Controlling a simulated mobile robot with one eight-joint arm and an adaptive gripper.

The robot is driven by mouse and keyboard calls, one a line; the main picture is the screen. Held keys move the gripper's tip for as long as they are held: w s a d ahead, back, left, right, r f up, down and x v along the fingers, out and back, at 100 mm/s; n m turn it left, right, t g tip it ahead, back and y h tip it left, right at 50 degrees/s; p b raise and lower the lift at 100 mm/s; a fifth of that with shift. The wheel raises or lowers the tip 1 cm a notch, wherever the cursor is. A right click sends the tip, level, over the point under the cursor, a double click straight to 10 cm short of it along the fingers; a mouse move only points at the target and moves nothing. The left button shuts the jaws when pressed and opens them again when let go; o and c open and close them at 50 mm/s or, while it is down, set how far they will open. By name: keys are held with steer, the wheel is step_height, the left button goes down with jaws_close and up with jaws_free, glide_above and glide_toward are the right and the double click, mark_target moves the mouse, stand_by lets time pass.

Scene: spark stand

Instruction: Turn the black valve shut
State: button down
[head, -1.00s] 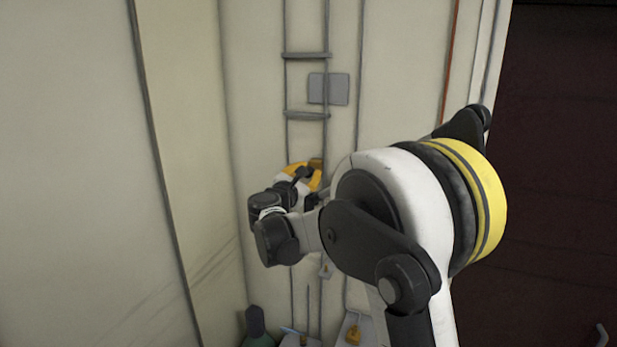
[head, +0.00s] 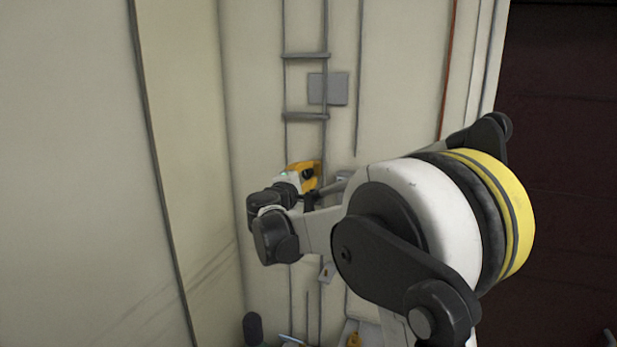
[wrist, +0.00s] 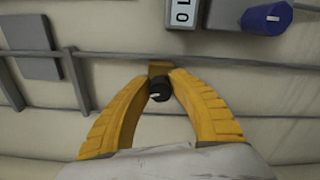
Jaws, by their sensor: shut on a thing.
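The black valve (wrist: 160,89) is a small dark round knob with a pale mark, in front of a yellow-brown fitting (wrist: 159,68) on a grey pipe, in the wrist view. My gripper (wrist: 160,88) has two yellow fingers, and their tips close on the two sides of the knob. In the head view my gripper (head: 306,174) is a small yellow shape at the wall pipes. My own arm stands in front of part of that area, and the valve cannot be made out there.
Grey pipes (wrist: 110,54) run along the pale wall. A grey plate (wrist: 29,46) is at the left of the wrist view. A dark panel (head: 560,130) fills the right of the head view.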

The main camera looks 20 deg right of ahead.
steer(key=shift+m, duration=1.2)
steer(key=c, duration=1.2)
jaws_free()
steer(key=v, duration=1.2)
